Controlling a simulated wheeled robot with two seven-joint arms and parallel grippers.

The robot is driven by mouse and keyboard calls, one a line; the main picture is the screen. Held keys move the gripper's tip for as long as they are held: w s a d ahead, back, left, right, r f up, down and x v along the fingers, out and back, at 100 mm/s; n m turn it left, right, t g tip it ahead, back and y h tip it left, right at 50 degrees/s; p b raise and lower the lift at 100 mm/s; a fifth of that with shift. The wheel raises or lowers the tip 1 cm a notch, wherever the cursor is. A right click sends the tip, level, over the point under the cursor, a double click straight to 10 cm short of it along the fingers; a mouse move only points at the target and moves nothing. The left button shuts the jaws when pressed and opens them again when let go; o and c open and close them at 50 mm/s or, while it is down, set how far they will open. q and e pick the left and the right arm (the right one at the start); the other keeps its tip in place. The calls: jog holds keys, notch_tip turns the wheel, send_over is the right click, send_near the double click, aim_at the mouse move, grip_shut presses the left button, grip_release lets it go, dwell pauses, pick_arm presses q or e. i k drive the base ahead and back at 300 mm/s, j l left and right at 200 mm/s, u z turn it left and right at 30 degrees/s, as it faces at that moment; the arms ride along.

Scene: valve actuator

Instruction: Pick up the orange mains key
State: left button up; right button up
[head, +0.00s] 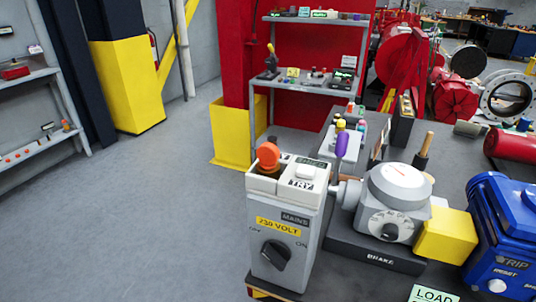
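The orange mains key (268,154) shows as a round orange head. It sits upright at the back left of the top of the grey mains box (268,229). Its lower end is hidden behind the front rim of an open compartment. The box has a yellow "230 VOLT" label, a black rotary knob (275,255) between OFF and ON marks, and a white TRY button (301,185) on top, right of the key. Neither of my grippers is in view.
Right of the box stands a grey dial unit (399,185) on a dark BRAKE base (375,252), with a yellow block (446,234) beside it. A blue TRIP box (503,235) stands far right. The floor to the left is clear.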

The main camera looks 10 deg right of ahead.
aim_at(268, 153)
jog(key=l+u, duration=0.4)
jog(key=k+l+u, duration=0.1)
jog(key=l+u, duration=0.3)
jog(key=k+l+u, duration=0.1)
jog(key=l+u, duration=0.3)
